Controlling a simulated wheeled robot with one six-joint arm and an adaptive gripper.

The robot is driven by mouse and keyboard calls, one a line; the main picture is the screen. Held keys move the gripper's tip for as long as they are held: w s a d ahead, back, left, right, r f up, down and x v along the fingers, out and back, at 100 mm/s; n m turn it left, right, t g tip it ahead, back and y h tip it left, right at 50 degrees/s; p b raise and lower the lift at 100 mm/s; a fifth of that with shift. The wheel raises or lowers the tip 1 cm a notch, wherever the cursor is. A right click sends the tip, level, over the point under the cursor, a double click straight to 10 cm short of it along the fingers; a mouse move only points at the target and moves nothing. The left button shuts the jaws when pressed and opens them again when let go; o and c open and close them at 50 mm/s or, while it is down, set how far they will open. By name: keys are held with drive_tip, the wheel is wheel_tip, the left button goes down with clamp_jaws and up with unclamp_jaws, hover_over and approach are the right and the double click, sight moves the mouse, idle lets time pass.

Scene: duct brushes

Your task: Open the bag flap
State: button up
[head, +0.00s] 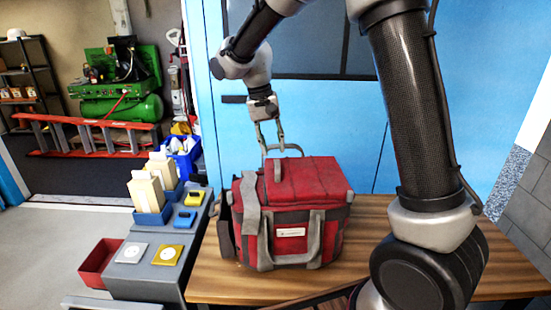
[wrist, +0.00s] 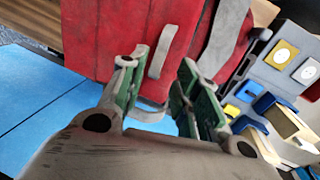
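The red bag (head: 325,175) with grey straps and a white label stands on the wooden table. Its red top flap (head: 308,170) lies closed over the top; it also fills the upper part of the wrist view (wrist: 100,40). A grey loop (wrist: 163,52) stands up from the flap. My gripper (head: 272,150) points down just above the far side of the bag top. In the wrist view my gripper (wrist: 157,75) is open, with its green-padded fingers apart. The loop shows between and beyond the fingertips; I cannot tell whether they touch it.
Left of the bag is a grey bench (head: 145,278) with blue bins, cartons and small yellow, blue and white items. A red bin (head: 98,262) is beside it. A blue panel (head: 320,115) rises close behind the table. Bare tabletop (head: 225,285) shows in front of the bag.

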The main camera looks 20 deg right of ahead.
sight(277, 164)
drive_tip(key=f, duration=0.2)
drive_tip(key=d+f, duration=0.1)
drive_tip(key=f, duration=0.2)
drive_tip(key=shift+s+f, duration=0.1)
drive_tip(key=shift+s, duration=0.05)
drive_tip(key=shift+c, duration=0.2)
clamp_jaws()
